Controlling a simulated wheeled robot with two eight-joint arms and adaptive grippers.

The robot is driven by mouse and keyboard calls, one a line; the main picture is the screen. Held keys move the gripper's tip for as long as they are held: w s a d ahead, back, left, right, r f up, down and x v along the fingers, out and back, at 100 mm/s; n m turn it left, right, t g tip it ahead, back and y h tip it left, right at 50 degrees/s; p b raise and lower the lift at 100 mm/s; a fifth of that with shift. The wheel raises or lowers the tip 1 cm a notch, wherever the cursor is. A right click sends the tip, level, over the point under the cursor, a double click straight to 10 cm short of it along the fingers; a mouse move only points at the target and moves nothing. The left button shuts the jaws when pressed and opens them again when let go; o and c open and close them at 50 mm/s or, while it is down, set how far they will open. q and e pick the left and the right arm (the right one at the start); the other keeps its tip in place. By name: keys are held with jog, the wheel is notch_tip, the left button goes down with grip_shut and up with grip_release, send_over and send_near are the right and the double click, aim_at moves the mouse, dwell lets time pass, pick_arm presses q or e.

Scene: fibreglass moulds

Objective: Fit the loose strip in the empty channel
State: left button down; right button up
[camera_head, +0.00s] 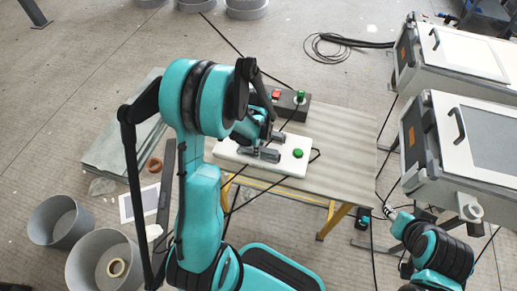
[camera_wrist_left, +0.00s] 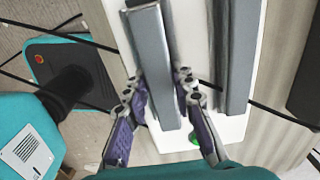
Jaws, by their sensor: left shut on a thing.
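A white board (camera_head: 228,148) lies on the table, with a green button (camera_head: 298,153) near its right end. My left gripper (camera_head: 262,147) is low over the board. In the left wrist view its two purple-and-grey fingers (camera_wrist_left: 161,88) are shut on the long grey loose strip (camera_wrist_left: 153,55), one on each side. A second grey strip (camera_wrist_left: 238,55) lies parallel on the board (camera_wrist_left: 273,40), to the right and apart. Whether the held strip touches the board is unclear, and I cannot make out the empty channel. My right arm shows at the lower right; its finger state is too small to tell.
A dark control box (camera_head: 290,104) with red and green buttons stands behind the board. The table's (camera_head: 345,125) right part is clear. Grey machines (camera_head: 465,135) stand at the right, cables cross around the table, and grey buckets (camera_head: 62,220) stand at the lower left.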

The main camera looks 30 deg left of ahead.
pick_arm(q)
jog(key=shift+s+d+f+b, duration=0.3)
jog(key=shift+s+f+b, duration=0.1)
jog(key=shift+f+b, duration=0.35)
jog(key=c, duration=1.3)
grip_release()
jog(key=shift+w+a+f, duration=0.1)
jog(key=shift+w+f, duration=0.05)
jog(key=shift+w, duration=0.05)
jog(key=shift+o, duration=0.2)
jog(key=shift+w+a+f, duration=0.15)
jog(key=shift+w+f, duration=0.1)
jog(key=shift+s+r, duration=0.15)
jog(key=shift+r, duration=0.15)
